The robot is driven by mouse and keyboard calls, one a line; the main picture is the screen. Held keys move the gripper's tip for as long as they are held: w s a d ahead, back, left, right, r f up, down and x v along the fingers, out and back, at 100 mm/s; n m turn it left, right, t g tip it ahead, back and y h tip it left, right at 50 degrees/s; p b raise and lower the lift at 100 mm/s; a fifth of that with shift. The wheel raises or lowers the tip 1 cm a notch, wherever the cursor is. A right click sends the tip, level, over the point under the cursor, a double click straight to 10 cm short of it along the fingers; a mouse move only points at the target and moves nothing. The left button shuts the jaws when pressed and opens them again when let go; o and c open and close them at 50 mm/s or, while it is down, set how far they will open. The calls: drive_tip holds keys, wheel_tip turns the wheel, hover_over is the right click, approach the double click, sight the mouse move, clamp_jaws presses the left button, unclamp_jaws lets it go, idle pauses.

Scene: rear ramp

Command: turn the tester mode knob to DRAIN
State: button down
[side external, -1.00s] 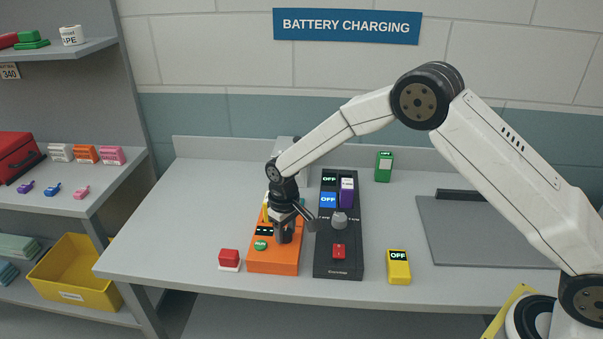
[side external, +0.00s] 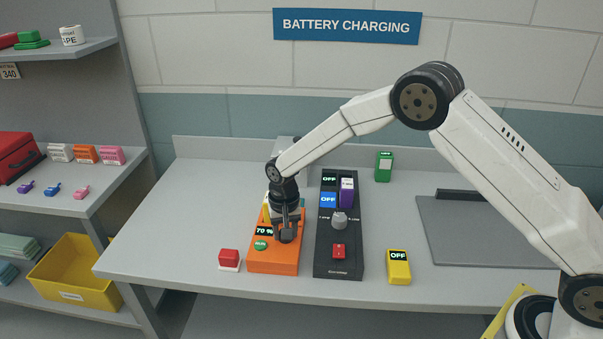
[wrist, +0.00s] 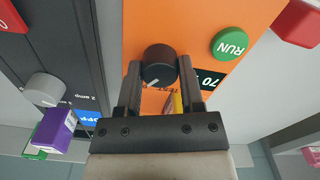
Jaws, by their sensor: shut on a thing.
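The orange tester (side external: 273,263) sits on the bench, with a green RUN button (wrist: 231,43) and a dark display (wrist: 210,80) reading 70; the side view shows 70 %. Its round black mode knob (wrist: 159,63) has a white pointer line, which slants to the lower left in the wrist view. My gripper (wrist: 160,72) is shut on this knob, one finger on each side. In the side external view my gripper (side external: 287,236) points down at the tester and largely hides the knob. A partly covered label lies by the pointer; I cannot read DRAIN.
A black charger (side external: 337,262) with a grey knob (side external: 339,221), red switch and purple battery stands close on the right. A green battery (side external: 384,167) stands behind.

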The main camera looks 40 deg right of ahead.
idle(0.3)
drive_tip(key=shift+c, duration=1.1)
unclamp_jaws()
drive_tip(key=shift+r, duration=3.95)
drive_tip(key=shift+s+d+r, duration=0.1)
drive_tip(key=shift+d, duration=0.05)
drive_tip(key=s+d+r+n+t, duration=0.1)
drive_tip(key=s+d, duration=0.2)
drive_tip(key=s, duration=0.5)
drive_tip(key=s+d+n, duration=0.2)
drive_tip(key=s+d, duration=0.1)
drive_tip(key=s, duration=0.5)
drive_tip(key=s+d+r+n+t, duration=0.1)
drive_tip(key=s+d, duration=0.3)
drive_tip(key=s, duration=0.4)
drive_tip(key=shift+r+n+t, duration=0.3)
drive_tip(key=shift+r+n, duration=0.05)
drive_tip(key=shift+n, duration=0.25)
